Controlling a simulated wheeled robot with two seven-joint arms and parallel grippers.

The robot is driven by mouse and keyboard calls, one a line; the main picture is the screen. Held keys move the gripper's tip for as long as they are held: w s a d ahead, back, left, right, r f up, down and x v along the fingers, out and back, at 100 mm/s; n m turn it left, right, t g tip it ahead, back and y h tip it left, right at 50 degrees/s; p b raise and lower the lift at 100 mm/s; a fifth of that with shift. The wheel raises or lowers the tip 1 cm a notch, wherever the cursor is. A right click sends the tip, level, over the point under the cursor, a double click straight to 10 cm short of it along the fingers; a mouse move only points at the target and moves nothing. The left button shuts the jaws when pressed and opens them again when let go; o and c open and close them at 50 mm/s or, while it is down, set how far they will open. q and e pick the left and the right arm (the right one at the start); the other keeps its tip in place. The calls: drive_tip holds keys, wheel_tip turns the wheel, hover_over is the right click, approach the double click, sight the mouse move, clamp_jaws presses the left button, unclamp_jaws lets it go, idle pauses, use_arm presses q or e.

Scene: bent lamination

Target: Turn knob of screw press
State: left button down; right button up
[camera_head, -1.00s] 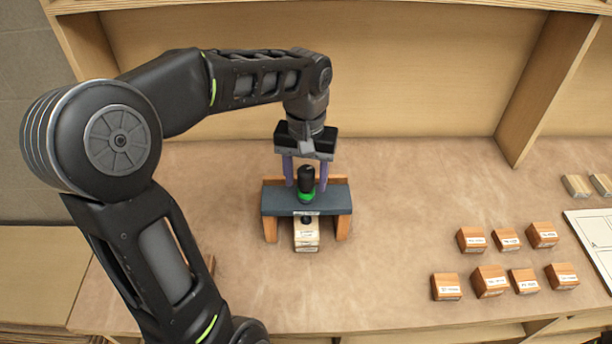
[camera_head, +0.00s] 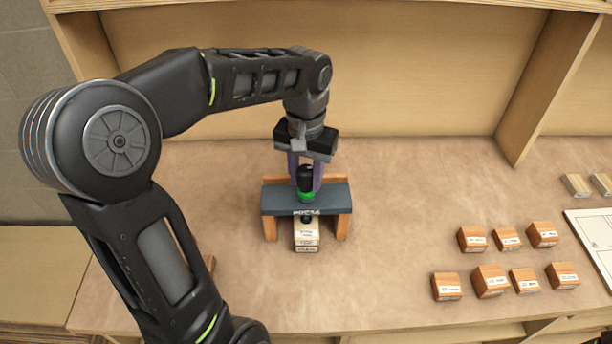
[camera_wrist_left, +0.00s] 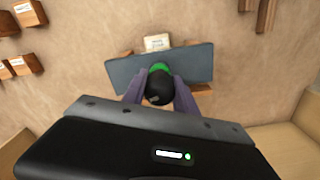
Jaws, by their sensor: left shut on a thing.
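The screw press has a dark grey top plate (camera_head: 335,196) on wooden side legs and stands on the workbench. Its knob (camera_head: 306,176) is black with a green ring at the base. A pale labelled wood stack (camera_head: 306,235) sits under the plate between the legs. My left gripper (camera_head: 305,180) points down over the press, its purple fingers shut on the knob. In the left wrist view the fingers lie on both sides of the black knob (camera_wrist_left: 159,90), above the plate (camera_wrist_left: 125,72). My right gripper is in neither view.
Several labelled wooden blocks (camera_head: 490,281) lie in two rows to the right of the press. A white panel (camera_head: 597,235) and two pale blocks (camera_head: 577,186) are at the right edge. The bench between press and blocks is clear. A wooden back wall (camera_head: 410,75) stands behind.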

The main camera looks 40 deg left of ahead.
sight(306, 169)
use_arm(q)
drive_tip(key=m, duration=0.3)
drive_tip(key=c, duration=1)
unclamp_jaws()
drive_tip(key=shift+o, duration=0.2)
wheel_tip(306, 169, up, 8)
drive_tip(key=shift+f, duration=0.1)
